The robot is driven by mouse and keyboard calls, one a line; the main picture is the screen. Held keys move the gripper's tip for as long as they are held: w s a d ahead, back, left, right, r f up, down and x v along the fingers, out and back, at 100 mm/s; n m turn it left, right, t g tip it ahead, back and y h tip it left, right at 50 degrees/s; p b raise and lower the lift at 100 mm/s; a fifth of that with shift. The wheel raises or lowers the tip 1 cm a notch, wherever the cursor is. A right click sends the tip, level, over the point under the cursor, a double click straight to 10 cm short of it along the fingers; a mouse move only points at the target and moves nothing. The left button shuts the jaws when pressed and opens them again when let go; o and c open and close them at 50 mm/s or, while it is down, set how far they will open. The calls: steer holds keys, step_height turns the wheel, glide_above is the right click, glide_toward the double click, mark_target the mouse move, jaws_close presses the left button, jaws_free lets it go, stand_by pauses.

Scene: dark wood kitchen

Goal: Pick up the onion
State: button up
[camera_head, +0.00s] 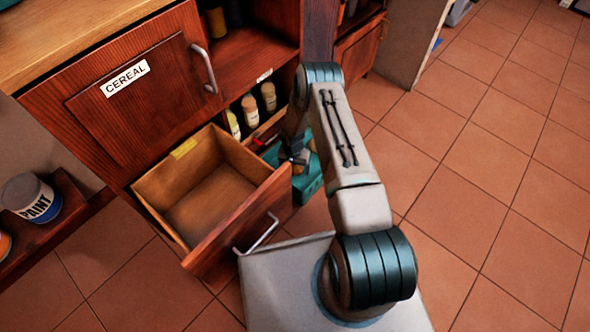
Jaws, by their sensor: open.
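I see no onion in the head view. My gripper (291,158) is small in the picture and partly hidden by my own arm. It is open, just past the right side of an open drawer (215,192) and in front of the low shelf.
A wooden cabinet with a door labelled CEREAL (130,85) stands above the open drawer. Several small bottles (250,110) stand on the shelf beside it. A paint can (30,198) is on a low shelf at left. The tiled floor (480,190) at right is clear.

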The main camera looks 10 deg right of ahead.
steer(key=c, duration=1.2)
steer(key=shift+o, duration=0.2)
steer(key=shift+r, duration=0.2)
